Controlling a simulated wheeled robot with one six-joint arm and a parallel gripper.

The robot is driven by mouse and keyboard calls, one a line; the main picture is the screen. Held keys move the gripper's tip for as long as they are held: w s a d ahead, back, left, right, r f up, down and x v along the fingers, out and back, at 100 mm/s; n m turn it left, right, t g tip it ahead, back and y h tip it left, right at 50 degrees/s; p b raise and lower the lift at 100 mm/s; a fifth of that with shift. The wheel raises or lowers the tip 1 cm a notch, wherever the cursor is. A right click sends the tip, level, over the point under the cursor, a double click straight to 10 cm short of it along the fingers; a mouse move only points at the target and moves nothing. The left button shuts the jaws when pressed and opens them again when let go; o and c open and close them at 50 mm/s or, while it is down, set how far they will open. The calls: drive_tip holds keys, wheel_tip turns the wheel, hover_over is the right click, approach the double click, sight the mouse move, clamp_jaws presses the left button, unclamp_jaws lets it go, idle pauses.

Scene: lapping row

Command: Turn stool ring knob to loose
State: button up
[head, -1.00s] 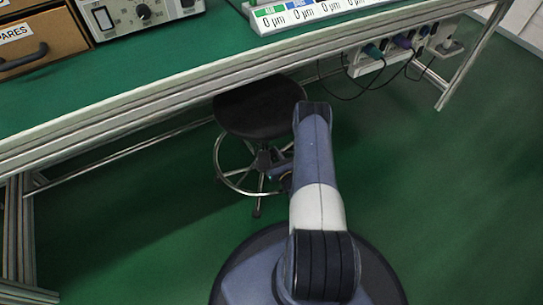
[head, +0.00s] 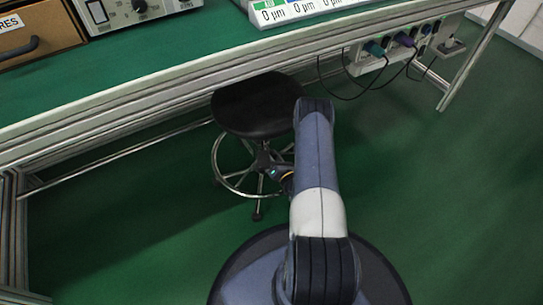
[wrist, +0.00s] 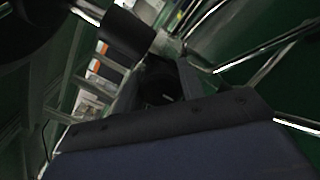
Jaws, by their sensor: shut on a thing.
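The stool has a round black seat (head: 258,103) and a chrome foot ring (head: 222,176) on slim legs, and stands partly under the bench. My gripper (head: 276,172) is low beside the stool's centre column, below the seat, and partly hidden by my arm. In the wrist view my gripper (wrist: 160,88) is shut on the dark ring knob (wrist: 157,92), which shows between the two fingers. The seat's dark underside (wrist: 28,22) is at the upper left. A dark column sleeve (wrist: 125,38) is just beyond the fingers. The knob's markings cannot be read.
The green bench (head: 150,75) has a pale front rail above the stool. A power strip (head: 385,50) with hanging cables is under its right side. A chrome tube (wrist: 265,45) crosses the right of the wrist view. Green floor is clear right of my arm.

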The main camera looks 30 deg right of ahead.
drive_tip(key=o, duration=1)
